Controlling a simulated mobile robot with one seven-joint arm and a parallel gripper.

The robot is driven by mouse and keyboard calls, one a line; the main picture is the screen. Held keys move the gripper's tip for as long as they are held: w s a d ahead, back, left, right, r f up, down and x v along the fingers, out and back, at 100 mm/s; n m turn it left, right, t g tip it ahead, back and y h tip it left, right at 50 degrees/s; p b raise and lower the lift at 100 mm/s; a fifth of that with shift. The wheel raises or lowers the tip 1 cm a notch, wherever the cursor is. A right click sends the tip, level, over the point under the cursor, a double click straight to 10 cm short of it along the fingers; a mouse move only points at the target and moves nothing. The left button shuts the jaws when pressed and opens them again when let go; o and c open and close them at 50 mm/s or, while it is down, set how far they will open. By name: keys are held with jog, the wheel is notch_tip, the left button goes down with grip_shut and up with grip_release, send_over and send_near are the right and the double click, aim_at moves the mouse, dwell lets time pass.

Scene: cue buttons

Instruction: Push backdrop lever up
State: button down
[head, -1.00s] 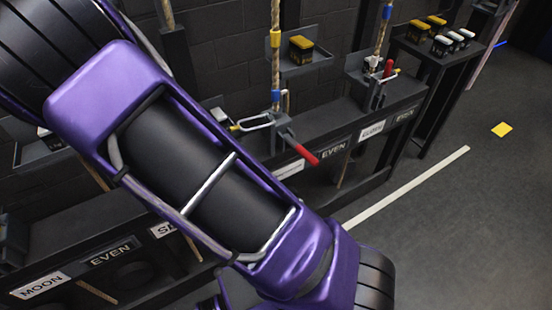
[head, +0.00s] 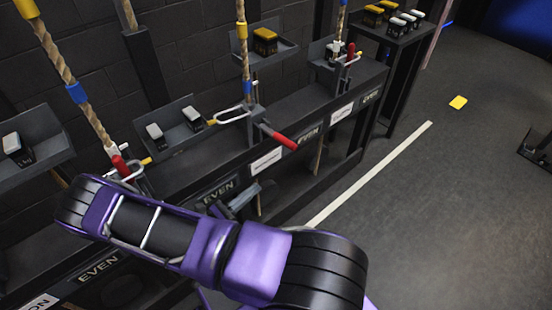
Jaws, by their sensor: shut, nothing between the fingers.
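A red-handled lever (head: 278,138) at the middle of the rail points down and outward, with a blue-banded rope above it. A second red lever (head: 350,53) at the back right stands upright. A third red lever (head: 121,167) at the left also stands roughly upright. I cannot read which one is labelled backdrop. A grey piece that looks like my gripper (head: 258,188) shows just above my purple arm, below and left of the middle lever and apart from it. It looks shut and empty; its rear is hidden behind my arm.
The dark rail carries EVEN plates (head: 218,191) and a white label (head: 267,160). Ropes hang above the levers. Open floor (head: 430,210) with a white line lies to the right.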

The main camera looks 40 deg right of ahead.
aim_at(277, 136)
jog(key=shift+w+a+f+n+t+h, duration=0.15)
jog(key=shift+n+t+h, duration=0.25)
jog(key=shift+n+t, duration=0.3)
jog(key=a+r+x, duration=0.1)
jog(key=r+x, duration=0.1)
jog(key=x, duration=1.1)
jog(key=shift+r, duration=0.3)
jog(key=shift+r, duration=0.1)
jog(key=shift+r+n+p, duration=0.3)
jog(key=shift+n+p, duration=0.1)
jog(key=shift+n, duration=0.1)
